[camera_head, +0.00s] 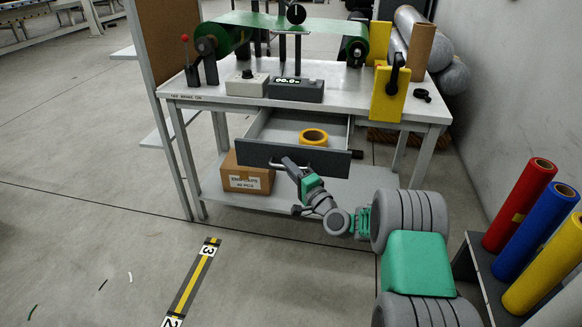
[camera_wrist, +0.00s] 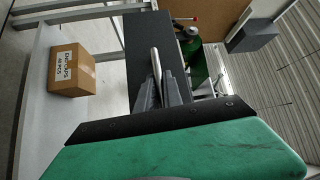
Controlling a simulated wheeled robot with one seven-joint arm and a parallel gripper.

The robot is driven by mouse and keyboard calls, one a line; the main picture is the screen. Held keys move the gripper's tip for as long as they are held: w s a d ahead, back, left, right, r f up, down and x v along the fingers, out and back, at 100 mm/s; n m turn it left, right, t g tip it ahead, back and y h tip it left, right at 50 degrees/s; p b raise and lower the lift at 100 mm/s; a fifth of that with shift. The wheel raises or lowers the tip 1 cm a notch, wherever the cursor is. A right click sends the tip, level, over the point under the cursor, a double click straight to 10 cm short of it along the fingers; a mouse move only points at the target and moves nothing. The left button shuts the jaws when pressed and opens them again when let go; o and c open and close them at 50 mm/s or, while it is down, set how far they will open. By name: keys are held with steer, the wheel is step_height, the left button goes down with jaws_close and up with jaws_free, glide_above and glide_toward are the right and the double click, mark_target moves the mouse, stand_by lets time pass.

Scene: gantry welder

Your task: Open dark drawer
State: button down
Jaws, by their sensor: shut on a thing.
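The dark drawer (camera_head: 261,152) under the workbench is pulled out, and its open inside shows a yellow tape roll (camera_head: 313,137). My gripper (camera_head: 290,164) is at the drawer's front face, shut on its handle. In the wrist view, the dark drawer front (camera_wrist: 143,52) stands beyond my gripper (camera_wrist: 160,88), and the pale bar handle (camera_wrist: 156,70) runs between the two fingers. The fingertips partly hide the handle in the camera_head view.
A cardboard box (camera_head: 247,174) sits on the lower shelf below the drawer. The benchtop (camera_head: 345,84) carries a control box, a display and a yellow bracket. Red, blue and yellow rolls (camera_head: 519,204) stand at the right.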

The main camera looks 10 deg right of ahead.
steer(key=shift+a, duration=0.2)
steer(key=c, duration=1.8)
jaws_free()
steer(key=shift+a, duration=0.1)
steer(key=shift+d, duration=0.25)
steer(key=shift+s+d, duration=0.15)
steer(key=v, duration=0.7)
steer(key=shift+s, duration=0.2)
